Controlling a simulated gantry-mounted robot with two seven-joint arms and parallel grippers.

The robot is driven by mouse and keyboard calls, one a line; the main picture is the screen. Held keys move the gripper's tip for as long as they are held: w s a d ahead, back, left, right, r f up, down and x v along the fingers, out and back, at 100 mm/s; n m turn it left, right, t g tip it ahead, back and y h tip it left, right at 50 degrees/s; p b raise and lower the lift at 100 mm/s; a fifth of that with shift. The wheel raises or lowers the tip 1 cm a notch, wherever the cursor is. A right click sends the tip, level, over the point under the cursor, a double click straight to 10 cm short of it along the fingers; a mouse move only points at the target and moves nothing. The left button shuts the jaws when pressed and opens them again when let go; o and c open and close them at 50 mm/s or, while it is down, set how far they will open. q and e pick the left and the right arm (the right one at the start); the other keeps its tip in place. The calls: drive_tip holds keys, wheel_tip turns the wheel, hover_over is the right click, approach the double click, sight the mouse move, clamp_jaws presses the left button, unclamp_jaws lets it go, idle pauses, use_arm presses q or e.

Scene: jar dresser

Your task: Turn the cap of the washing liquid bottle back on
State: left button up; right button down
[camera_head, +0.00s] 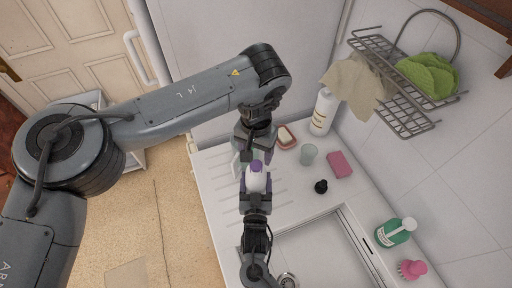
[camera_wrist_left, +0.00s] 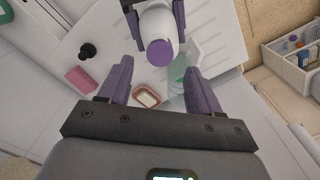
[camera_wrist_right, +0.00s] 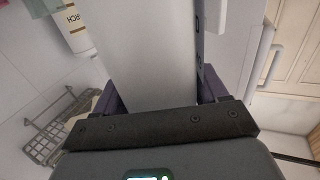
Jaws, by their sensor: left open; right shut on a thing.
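The washing liquid bottle (camera_head: 258,183) is white and held above the counter by my right gripper (camera_head: 257,198), which is shut on its body. The bottle's pale body fills the middle of the right wrist view (camera_wrist_right: 155,50). A purple cap (camera_head: 256,166) is at the bottle's end; it shows as a purple disc in the left wrist view (camera_wrist_left: 160,53). I cannot tell how tightly it sits. My left gripper (camera_wrist_left: 158,78) is open and empty, its fingers pointing toward the cap with a gap between. In the head view, the left wrist hangs just beyond the cap.
The white counter holds a tall white bottle (camera_head: 322,112), a glass (camera_head: 308,154), a pink sponge (camera_head: 340,164), a small black item (camera_head: 321,186) and a soap dish (camera_head: 286,137). A green soap bottle (camera_head: 392,233) stands right of the sink (camera_head: 325,255). A wire rack (camera_head: 408,122) hangs on the wall.

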sight(256, 165)
use_arm(q)
drive_tip(key=shift+f, duration=3.15)
